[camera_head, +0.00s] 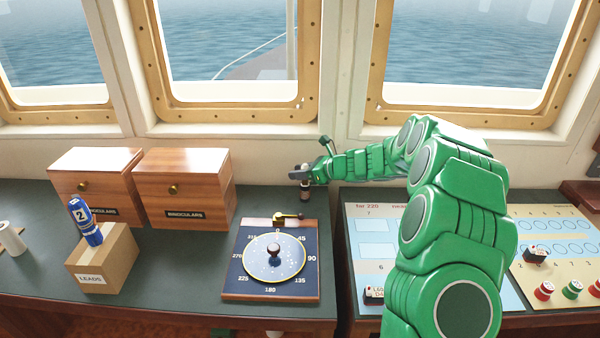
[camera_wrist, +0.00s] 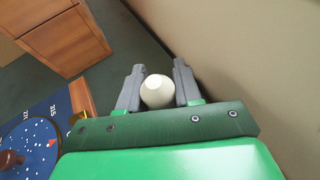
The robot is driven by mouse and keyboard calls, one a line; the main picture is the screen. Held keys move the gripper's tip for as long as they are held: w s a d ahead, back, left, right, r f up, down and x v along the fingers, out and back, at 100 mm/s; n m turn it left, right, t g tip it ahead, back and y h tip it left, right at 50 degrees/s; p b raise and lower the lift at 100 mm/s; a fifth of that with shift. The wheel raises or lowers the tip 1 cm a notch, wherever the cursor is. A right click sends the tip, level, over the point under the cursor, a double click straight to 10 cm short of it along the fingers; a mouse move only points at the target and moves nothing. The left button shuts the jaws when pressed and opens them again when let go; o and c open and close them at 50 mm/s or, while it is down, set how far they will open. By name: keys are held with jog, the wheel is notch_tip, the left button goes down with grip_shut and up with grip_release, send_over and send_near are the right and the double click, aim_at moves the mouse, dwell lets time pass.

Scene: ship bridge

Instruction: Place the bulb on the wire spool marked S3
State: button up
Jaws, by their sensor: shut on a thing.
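My gripper (camera_head: 303,173) is at the back of the dark counter, near the wall below the windows. In the wrist view my gripper (camera_wrist: 158,88) is shut on a white rounded thing, which looks like the bulb (camera_wrist: 157,91), between its two grey fingers. I cannot make out a spool marked S3 in either view.
A compass board (camera_head: 232,284) lies in front of my gripper. Charts lie right, with small red and green round things (camera_head: 572,289). My arm hides part of the charts.

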jog(key=shift+f, duration=0.1)
jog(key=o, duration=1)
